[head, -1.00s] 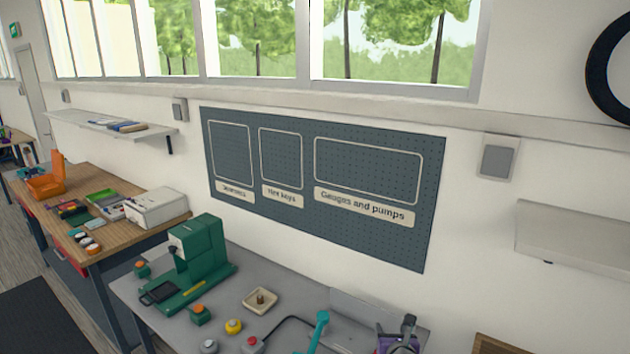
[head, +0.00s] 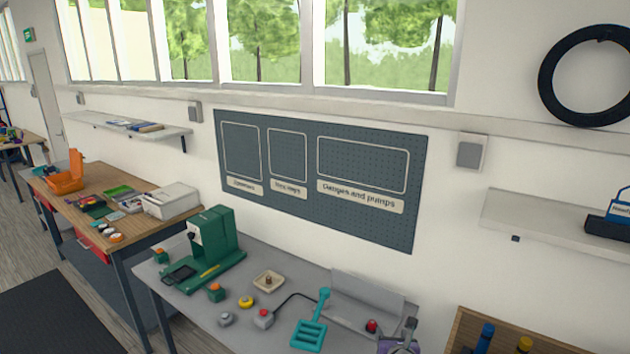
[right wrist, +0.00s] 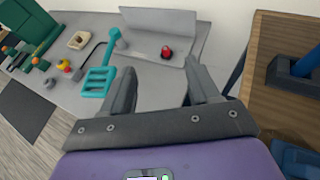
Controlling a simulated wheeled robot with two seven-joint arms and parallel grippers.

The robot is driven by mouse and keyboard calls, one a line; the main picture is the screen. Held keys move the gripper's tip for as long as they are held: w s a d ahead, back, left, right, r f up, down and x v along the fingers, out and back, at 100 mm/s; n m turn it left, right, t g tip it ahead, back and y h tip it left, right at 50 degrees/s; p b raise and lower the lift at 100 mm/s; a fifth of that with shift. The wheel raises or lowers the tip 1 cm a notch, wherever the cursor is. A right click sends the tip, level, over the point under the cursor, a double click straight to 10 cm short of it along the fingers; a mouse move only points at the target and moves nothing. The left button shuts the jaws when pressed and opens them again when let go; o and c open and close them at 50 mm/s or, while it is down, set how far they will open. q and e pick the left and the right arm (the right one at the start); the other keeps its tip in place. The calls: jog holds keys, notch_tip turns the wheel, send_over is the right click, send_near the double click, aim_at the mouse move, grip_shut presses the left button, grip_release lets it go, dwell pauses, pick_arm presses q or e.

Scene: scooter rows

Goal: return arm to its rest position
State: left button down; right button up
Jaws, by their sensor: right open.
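My right gripper (head: 402,337) shows at the bottom edge of the head view, a purple body with dark fingers. In the right wrist view its two grey fingers (right wrist: 163,76) are spread apart, with nothing between them. The gripper is in front of the grey bench (right wrist: 150,72), near a turquoise slotted tool (right wrist: 100,80) and a red knob (right wrist: 167,52), and appears apart from both. Most of the right arm is hidden below the head view. My left gripper is in neither view.
The grey bench holds a green machine (head: 208,248), several small knobs and a beige dish (head: 268,281). A wooden bench (head: 125,196) stands at left. A wooden-topped unit (head: 480,328) with blue items is close at right. A shelf (head: 530,222) juts from the wall.

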jog(key=s+f+m+g, duration=0.3)
jog(key=f+m+g, duration=0.1)
jog(key=f, duration=0.6)
jog(key=s+a+f+m+g+y, duration=0.2)
jog(key=s+a+f+m+g, duration=0.3)
jog(key=s+m, duration=0.55)
jog(key=s+a+f+m+g+y, duration=0.1)
jog(key=s+a+f+m+y, duration=0.1)
jog(key=s+f+m, duration=0.65)
jog(key=s+a+f+m+g+y, duration=0.1)
jog(key=s+a+f+m+g, duration=0.25)
jog(key=s+m, duration=0.95)
pick_arm(q)
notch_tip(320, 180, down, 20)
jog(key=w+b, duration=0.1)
jog(key=b, duration=1.9)
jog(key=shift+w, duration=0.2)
pick_arm(e)
notch_tip(320, 180, down, 20)
jog(key=w+m+t, duration=0.1)
jog(key=shift+r, duration=0.2)
